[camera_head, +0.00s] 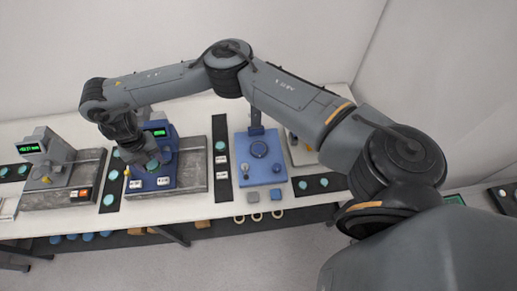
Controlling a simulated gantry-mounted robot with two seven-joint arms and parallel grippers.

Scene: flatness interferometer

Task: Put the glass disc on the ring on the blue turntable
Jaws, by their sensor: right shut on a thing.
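My right arm reaches across the picture from the right. Its gripper (144,163) points down over the front of the blue instrument (164,177) at the left of the bench and is shut on a small teal glass disc (152,166). The gripper hides part of the instrument, so I cannot tell whether the disc touches a ring there. The instrument has a green-lit display and white labels. My left gripper is not in view.
Dark strips with teal discs (221,160) stand on the white bench (203,228) between the devices. A grey instrument (62,172) with a green display stands at far left. Small blocks (253,197) lie before the blue plate. My arm passes above the bench's back part.

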